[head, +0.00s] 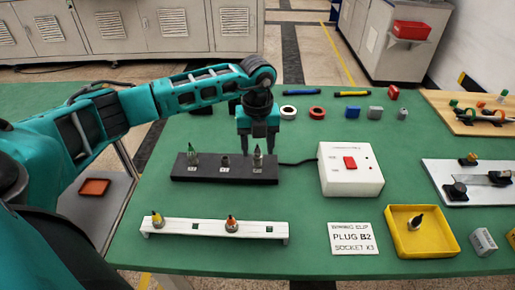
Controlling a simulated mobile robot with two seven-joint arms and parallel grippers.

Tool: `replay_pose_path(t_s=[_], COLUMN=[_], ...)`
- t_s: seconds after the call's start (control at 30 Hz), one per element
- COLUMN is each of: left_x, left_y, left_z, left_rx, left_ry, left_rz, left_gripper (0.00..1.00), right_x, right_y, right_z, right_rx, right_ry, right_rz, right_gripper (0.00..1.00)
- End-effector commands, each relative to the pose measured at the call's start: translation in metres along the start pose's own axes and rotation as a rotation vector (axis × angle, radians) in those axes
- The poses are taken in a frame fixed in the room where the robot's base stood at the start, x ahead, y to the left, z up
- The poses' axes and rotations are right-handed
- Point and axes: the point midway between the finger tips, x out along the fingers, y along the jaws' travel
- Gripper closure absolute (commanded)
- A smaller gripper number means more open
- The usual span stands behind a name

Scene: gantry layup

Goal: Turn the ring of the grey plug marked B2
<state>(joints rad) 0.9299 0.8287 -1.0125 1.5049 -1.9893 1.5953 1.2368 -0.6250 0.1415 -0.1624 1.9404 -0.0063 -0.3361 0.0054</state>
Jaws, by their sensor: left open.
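A black socket block (181,170) stands on the green table with small labels too small to read. At its right end a grey plug (257,158) stands upright. A white card (351,238) reads "PLUG B2" and "SOCKET K3". My right gripper is not in view.
A white box with a red switch (350,163) stands right of the block, joined by a black cable. A white rail (190,228) with two plugs lies in front. A yellow tray (447,240) holds a dark plug. Tape rolls (317,113) and markers lie behind.

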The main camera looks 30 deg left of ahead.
Motion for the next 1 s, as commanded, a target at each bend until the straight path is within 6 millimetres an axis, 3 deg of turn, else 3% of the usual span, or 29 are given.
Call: replay_pose_path(t_s=[0.17, 0.47, 1.0], left_x=[0.0126, 0.0139, 0.0134], left_y=[0.0002, 0.0001, -0.0001], left_z=[0.0001, 0.0000, 0.0000], left_rx=[0.001, 0.001, 0.001], left_ry=[-0.001, -0.001, -0.001], left_rz=[0.001, 0.000, 0.000], left_gripper=[0.46, 0.47, 0.99], right_x=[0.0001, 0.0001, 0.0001], right_y=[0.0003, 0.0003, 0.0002], right_z=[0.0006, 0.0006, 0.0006], right_rx=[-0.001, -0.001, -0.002], right_ry=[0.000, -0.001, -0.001], right_rz=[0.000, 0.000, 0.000], right_gripper=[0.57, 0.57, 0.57])
